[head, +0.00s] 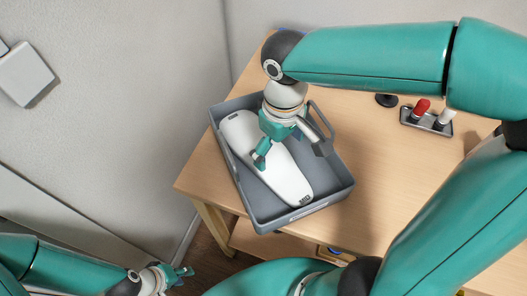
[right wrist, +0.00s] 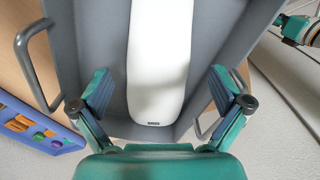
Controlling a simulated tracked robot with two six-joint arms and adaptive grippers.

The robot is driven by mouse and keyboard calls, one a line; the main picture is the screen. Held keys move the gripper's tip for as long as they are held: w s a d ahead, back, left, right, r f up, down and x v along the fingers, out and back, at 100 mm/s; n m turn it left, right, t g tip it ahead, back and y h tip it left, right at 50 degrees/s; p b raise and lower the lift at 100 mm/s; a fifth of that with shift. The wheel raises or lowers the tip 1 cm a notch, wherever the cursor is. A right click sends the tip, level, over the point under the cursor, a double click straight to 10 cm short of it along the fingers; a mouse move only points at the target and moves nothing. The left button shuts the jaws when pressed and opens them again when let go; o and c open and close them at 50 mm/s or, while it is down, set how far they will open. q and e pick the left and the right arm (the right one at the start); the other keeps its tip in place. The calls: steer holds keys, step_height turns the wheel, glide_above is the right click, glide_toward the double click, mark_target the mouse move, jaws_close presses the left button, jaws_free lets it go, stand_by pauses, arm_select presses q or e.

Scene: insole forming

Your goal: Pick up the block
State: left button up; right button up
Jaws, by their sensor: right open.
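The block is a long white rounded piece (head: 291,184) lying in a grey tray (head: 262,215) on the wooden table. It also shows in the right wrist view (right wrist: 155,60), with a small dark label near its end. My right gripper (head: 291,155) is over the block, open and empty. In the right wrist view its two fingers (right wrist: 160,80) are spread to either side of the block, apart from it. Part of the block is hidden by this gripper in the head view. My left gripper (head: 182,272) is low at the bottom left, away from the table; its jaw opening is unclear.
The tray has raised walls and wire handles (right wrist: 37,65). A small grey holder (head: 426,122) with a red and a white-topped item stands right of it, near a black round object (head: 387,100). A blue tray (right wrist: 38,132) with colored pieces shows in the right wrist view.

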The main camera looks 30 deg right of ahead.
mark_target(280, 169)
steer(key=shift+s+d+f, duration=0.1)
steer(key=shift+s+f, duration=0.05)
steer(key=shift+f, duration=1.6)
steer(key=shift+s+d+f, duration=0.1)
steer(key=shift+f, duration=1.65)
steer(key=shift+a, duration=0.1)
steer(key=c, duration=1.3)
